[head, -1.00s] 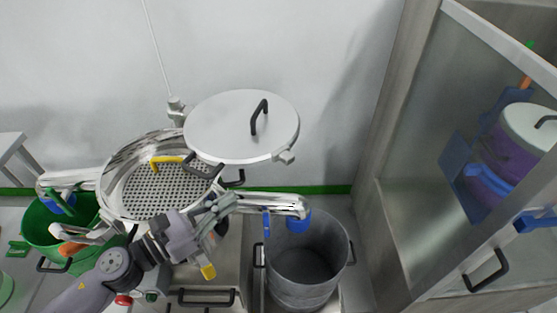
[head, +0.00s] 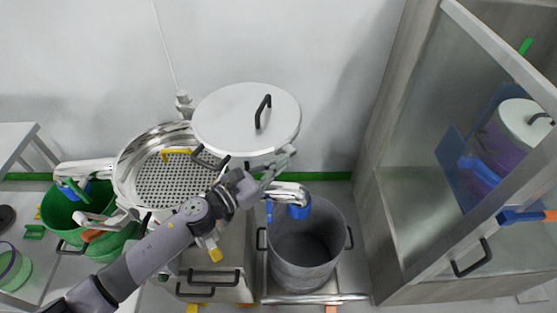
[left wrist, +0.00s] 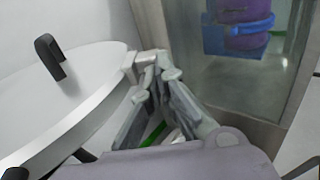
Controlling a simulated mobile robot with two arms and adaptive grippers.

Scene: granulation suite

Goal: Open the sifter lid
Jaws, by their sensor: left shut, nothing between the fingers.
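The sifter lid (head: 225,120) is a round pale disc with a black handle. It is swung aside to the right of the sifter (head: 128,165), raised beside a hinge post (head: 184,103). The sifter's perforated screen (head: 175,185) is largely uncovered, with a yellow handle on it. My left gripper (head: 284,160) is at the lid's front right rim. In the left wrist view, its shut, empty fingers (left wrist: 156,70) are by a small tab (left wrist: 137,66) on the rim of the lid (left wrist: 85,85); I cannot tell if they touch. My right gripper is not in view.
A grey metal drum (head: 305,265) stands below the sifter's outlet. A green bucket (head: 62,215) is at left. A glass-fronted cabinet (head: 440,275) closes off the right side. A pale wall (head: 330,60) is behind.

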